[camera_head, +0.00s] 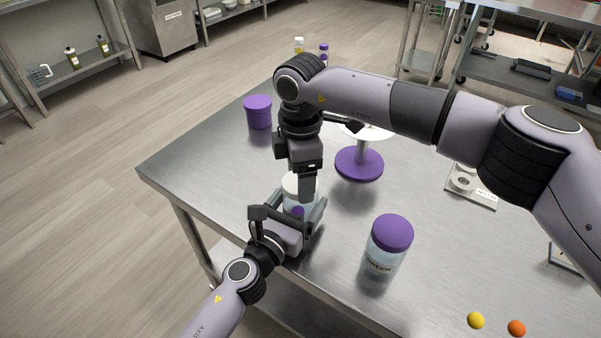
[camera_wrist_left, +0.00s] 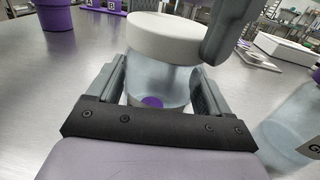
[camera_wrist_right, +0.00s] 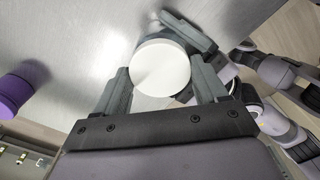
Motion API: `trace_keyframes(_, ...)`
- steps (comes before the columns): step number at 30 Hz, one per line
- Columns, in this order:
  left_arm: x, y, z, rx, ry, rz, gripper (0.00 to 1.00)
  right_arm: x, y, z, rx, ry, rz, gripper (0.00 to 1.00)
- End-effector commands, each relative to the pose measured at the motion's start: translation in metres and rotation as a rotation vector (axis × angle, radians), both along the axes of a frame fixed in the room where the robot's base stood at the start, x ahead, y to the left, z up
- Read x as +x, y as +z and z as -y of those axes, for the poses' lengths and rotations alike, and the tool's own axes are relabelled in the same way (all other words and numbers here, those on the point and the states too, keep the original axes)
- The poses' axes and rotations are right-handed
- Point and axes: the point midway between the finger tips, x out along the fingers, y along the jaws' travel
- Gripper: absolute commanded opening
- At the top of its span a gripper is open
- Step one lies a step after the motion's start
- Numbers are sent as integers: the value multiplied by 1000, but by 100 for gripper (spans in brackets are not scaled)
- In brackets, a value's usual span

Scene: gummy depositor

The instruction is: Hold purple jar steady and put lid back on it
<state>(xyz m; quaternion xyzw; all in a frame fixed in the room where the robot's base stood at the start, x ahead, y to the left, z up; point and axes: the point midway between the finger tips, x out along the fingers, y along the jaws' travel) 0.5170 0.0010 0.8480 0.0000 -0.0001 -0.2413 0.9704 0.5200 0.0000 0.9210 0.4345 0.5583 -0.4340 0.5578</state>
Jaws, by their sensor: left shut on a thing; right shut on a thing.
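A clear jar (camera_head: 297,210) with a purple piece inside stands near the table's left front edge. My left gripper (camera_head: 291,214) is shut around its body, one finger on each side, also seen in the left wrist view (camera_wrist_left: 158,88). A white lid (camera_wrist_left: 165,38) is at the jar's mouth and looks slightly tilted in that view; I cannot tell whether it is fully seated. My right gripper (camera_head: 306,194) reaches down from above and is shut on the lid. In the right wrist view the round lid (camera_wrist_right: 162,68) sits between its fingers.
A jar with a purple lid (camera_head: 391,233), labelled GREEN, stands to the right. A purple-based stand (camera_head: 359,164) and a purple tub (camera_head: 258,112) are behind. A yellow gummy (camera_head: 476,320) and an orange gummy (camera_head: 516,328) lie at front right. The metal table between is mostly clear.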

Motion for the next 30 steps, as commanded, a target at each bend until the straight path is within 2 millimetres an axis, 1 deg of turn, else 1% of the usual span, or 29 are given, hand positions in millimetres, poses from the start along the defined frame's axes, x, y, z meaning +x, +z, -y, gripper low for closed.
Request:
trace_keyframes(1, 0, -1, -1, 1, 1, -3, 0, 0, 1, 0, 1, -78, 0, 44)
trace_keyframes(6, 0, -1, -1, 1, 1, -3, 0, 0, 0, 0, 1, -354, -1, 44)
trace_keyframes(12, 0, -1, 0, 1, 1, -3, 0, -2, -1, -2, 2, -617, -4, 44)
trace_keyframes(16, 0, -1, 0, 1, 1, -3, 0, -1, 0, -1, 1, -698, -3, 44)
trace_keyframes(25, 0, -1, 0, 1, 1, -3, 0, -1, 0, -1, 1, -710, -2, 44)
trace_keyframes(26, 0, -1, 0, 1, 1, -3, 0, -1, 0, -1, 1, -710, -2, 75)
trace_keyframes(27, 0, -1, -1, 1, 1, -3, 0, -1, 0, -1, 1, -710, -2, 88)
trace_keyframes(28, 0, -1, -1, 1, 1, -3, 0, -1, 0, -1, 1, -710, -2, 97)
trace_keyframes(30, 0, -1, 0, 1, 1, -3, 0, -1, 0, -1, 1, -709, -1, 97)
